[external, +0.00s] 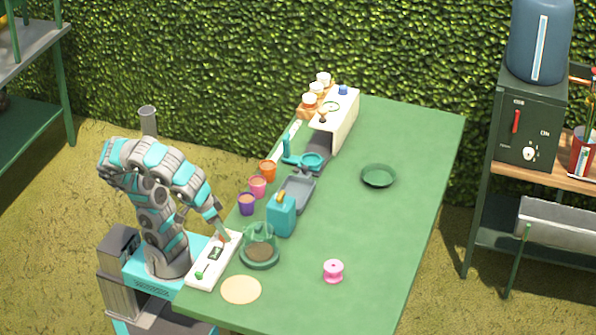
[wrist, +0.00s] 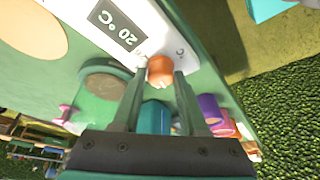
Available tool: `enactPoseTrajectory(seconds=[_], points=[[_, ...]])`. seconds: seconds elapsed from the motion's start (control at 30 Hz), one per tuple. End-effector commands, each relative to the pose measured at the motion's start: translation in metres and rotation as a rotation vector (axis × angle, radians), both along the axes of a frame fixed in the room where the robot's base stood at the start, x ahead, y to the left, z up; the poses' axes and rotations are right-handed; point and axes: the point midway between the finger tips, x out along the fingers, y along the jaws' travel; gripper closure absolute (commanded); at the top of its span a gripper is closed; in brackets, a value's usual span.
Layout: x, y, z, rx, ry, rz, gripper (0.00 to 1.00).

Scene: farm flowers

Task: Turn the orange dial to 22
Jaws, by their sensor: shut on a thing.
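The orange dial (wrist: 160,69) sits on a white panel (wrist: 143,22) and shows between my fingertips in the wrist view. The panel's display reads 20 °C. My gripper (wrist: 158,75) is shut on the orange dial, one finger on each side. In the external view my gripper (external: 224,236) reaches down to the panel's far end and mostly hides the dial.
A dark green pot (external: 260,260) and a teal container (external: 281,214) stand close beside the panel. A round tan disc (external: 241,290) lies near it. Orange, pink and purple cups (external: 257,187) line the left table edge. The table's right side (external: 400,220) is mostly clear.

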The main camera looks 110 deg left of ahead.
Motion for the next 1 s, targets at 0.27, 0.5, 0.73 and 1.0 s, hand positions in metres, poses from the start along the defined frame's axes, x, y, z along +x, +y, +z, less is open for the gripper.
enactPoseTrajectory(seconds=[0.27, 0.5, 0.73, 1.0], points=[[0.0001, 0.0000, 0.0001, 0.000, 0.000, 0.000, 1.00], [-0.0003, 0.0000, -0.0014, -0.001, -0.001, -0.034, 1.00], [-0.0013, 0.0004, -0.0033, -0.003, -0.001, -0.158, 1.00], [-0.0017, 0.0017, -0.0028, -0.003, -0.005, -0.394, 1.00]])
